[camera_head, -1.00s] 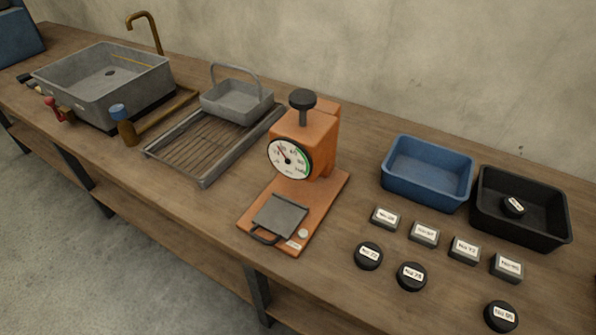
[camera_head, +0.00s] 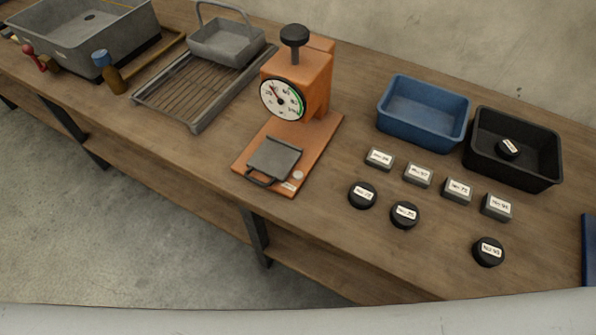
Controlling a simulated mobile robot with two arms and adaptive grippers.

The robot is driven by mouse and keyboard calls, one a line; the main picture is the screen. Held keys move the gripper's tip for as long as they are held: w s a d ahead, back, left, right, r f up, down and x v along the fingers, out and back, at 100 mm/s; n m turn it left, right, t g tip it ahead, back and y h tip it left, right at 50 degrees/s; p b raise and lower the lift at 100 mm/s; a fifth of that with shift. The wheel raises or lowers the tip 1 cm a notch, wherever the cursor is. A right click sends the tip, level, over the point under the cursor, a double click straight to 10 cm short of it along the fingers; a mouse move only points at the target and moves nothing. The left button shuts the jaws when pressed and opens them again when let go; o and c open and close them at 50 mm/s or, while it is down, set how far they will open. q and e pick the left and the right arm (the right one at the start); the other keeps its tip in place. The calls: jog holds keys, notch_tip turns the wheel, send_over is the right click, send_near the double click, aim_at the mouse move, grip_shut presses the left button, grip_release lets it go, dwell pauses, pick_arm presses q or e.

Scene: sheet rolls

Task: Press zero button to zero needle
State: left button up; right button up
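An orange gauge device (camera_head: 300,78) stands upright on an orange base plate in the middle of the wooden bench. Its round white dial (camera_head: 282,99) faces me, with a dark needle that seems to point up and left; the exact reading is too small to tell. A black knob (camera_head: 294,36) sits on top of the device. A grey plate with a handle (camera_head: 273,160) lies on the base. A small pale round button (camera_head: 298,175) is at the base's front right corner, beside a white label (camera_head: 288,186). Neither of my grippers is in view.
A blue bin (camera_head: 422,108) and a black bin (camera_head: 515,150) holding one black puck stand to the right. Several labelled grey blocks and black pucks (camera_head: 362,195) lie in front of them. A grey sink (camera_head: 85,35) and slatted rack (camera_head: 190,88) are left.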

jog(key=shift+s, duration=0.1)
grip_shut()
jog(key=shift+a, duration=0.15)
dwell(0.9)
